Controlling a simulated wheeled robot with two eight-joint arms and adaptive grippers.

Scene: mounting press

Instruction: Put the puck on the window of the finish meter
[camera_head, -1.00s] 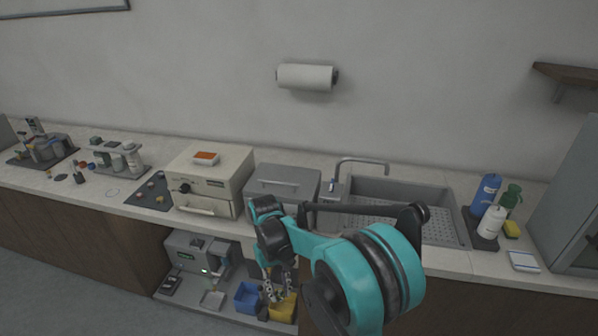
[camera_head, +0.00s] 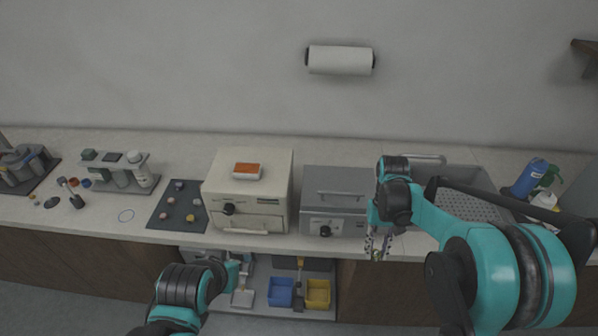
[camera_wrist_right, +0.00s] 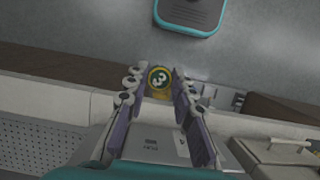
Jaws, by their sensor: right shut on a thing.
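My right gripper (camera_head: 377,246) hangs at the counter's front edge, just right of the grey box's front. In the right wrist view (camera_wrist_right: 159,88) its fingers are shut on a small round puck (camera_wrist_right: 158,79) with a yellow rim and a dark face bearing a pale mark like a 3. The puck is too small to make out in the head view. My left arm's wrist end (camera_head: 235,275) is low in front of the lower shelf, and its fingers cannot be made out. I cannot identify the finish meter or its window with certainty.
The grey box (camera_head: 335,200) stands on the counter between the beige oven-like box (camera_head: 248,205) and the sink (camera_head: 460,190). A dark mat (camera_head: 172,222) with several small pucks lies left. Blue (camera_head: 280,292) and yellow (camera_head: 318,293) bins sit on the lower shelf.

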